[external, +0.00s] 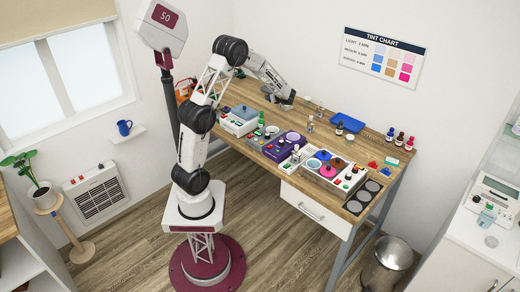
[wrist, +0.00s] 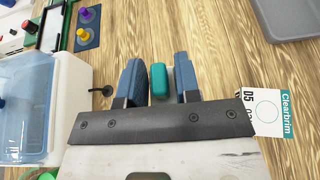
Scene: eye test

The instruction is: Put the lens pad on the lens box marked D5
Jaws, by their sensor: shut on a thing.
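My gripper (wrist: 159,80) shows two blue fingers in the wrist view, shut on a small rounded teal block, which I take as the lens pad (wrist: 158,81). It hangs over the wooden table. The lens box marked D5 (wrist: 266,113) lies to the right of the fingers, white and teal, with "Clearbrim" and a circle printed on it. The gripper's dark plate covers its left edge. In the external view my gripper (external: 286,103) is low over the back of the table; the pad and the box cannot be made out there.
A white case with a clear blue lid (wrist: 27,95) stands left of my gripper. Yellow and purple pegs (wrist: 84,28) are at upper left, a small black item (wrist: 103,91) near the left finger. A grey tray (wrist: 288,38) is at upper right. Bare wood lies ahead of the fingers.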

